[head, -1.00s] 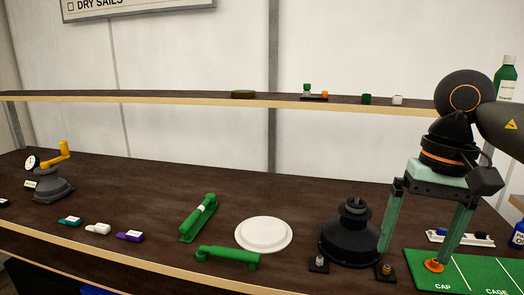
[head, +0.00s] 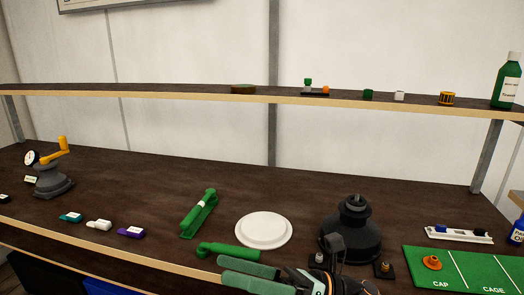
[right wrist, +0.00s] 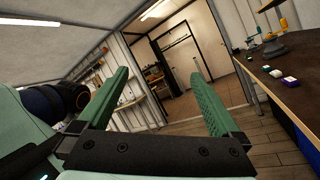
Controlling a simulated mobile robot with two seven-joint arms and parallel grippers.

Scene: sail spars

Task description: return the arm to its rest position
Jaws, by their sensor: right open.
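My right gripper (head: 224,270) is low at the bottom edge of the head view, in front of the table's front edge, with its green fingers pointing left. In the right wrist view the fingers (right wrist: 160,76) are spread wide with nothing between them, facing a doorway across the room. The orange cap (head: 432,263) lies on the CAP part of the green mat (head: 472,270), apart from the gripper. My left gripper is in neither view.
On the table are a black winch base (head: 352,238), a white round lid (head: 264,229), green handles (head: 199,213) and a winch with a yellow crank (head: 50,178). A shelf (head: 170,91) runs behind. My right arm partly covers the table's front right.

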